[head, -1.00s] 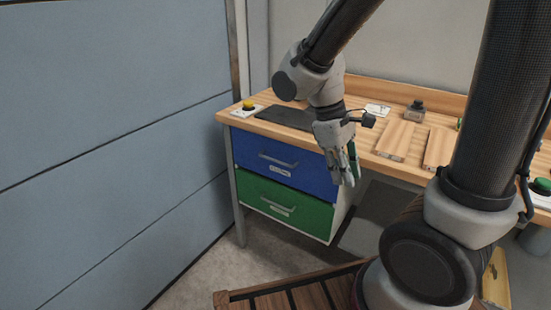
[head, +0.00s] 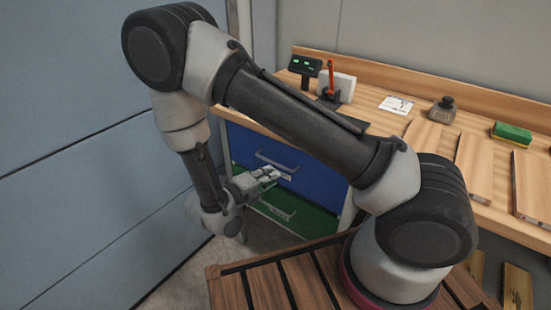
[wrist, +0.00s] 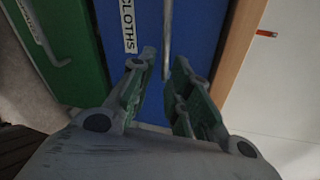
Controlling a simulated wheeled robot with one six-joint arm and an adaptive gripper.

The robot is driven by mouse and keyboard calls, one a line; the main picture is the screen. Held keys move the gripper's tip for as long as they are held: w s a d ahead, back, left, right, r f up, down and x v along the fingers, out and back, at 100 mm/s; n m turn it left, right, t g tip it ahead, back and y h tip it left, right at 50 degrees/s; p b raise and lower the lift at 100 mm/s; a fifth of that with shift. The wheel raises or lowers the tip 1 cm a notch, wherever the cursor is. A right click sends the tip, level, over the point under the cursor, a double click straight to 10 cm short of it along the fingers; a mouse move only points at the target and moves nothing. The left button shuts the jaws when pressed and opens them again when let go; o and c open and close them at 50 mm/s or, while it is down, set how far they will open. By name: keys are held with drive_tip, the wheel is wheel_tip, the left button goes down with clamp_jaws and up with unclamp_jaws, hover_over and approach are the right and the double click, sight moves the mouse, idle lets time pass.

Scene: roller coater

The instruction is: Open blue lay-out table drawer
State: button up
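The blue drawer (head: 318,180) is the upper drawer under the wooden lay-out table (head: 440,178) and looks shut. Its grey bar handle (head: 275,161) runs across the front. In the wrist view the blue drawer front (wrist: 200,28) carries a white label reading "CLOTHS" (wrist: 130,25), with the handle (wrist: 167,40) beside it. My gripper (head: 275,175) is in front of the blue drawer, just below the handle in the head view. In the wrist view my gripper (wrist: 163,62) has its fingers apart and empty, with the handle's end showing between the tips. I cannot tell whether they touch it.
A green drawer (head: 300,216) sits below the blue one, with its own handle (head: 276,211). A blue-grey wall panel (head: 75,160) stands close on the left. Wooden boards, a sponge (head: 511,134) and a dark weight (head: 442,110) lie on the tabletop.

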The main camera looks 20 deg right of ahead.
sight(277, 165)
drive_tip(key=w+d+n, duration=0.1)
drive_tip(key=w, duration=0.1)
drive_tip(key=w+d+n, duration=0.1)
drive_tip(key=w+d, duration=0.1)
drive_tip(key=w+d+f+n+t, duration=0.1)
drive_tip(key=w+d, duration=0.1)
drive_tip(key=shift+n, duration=0.3)
clamp_jaws()
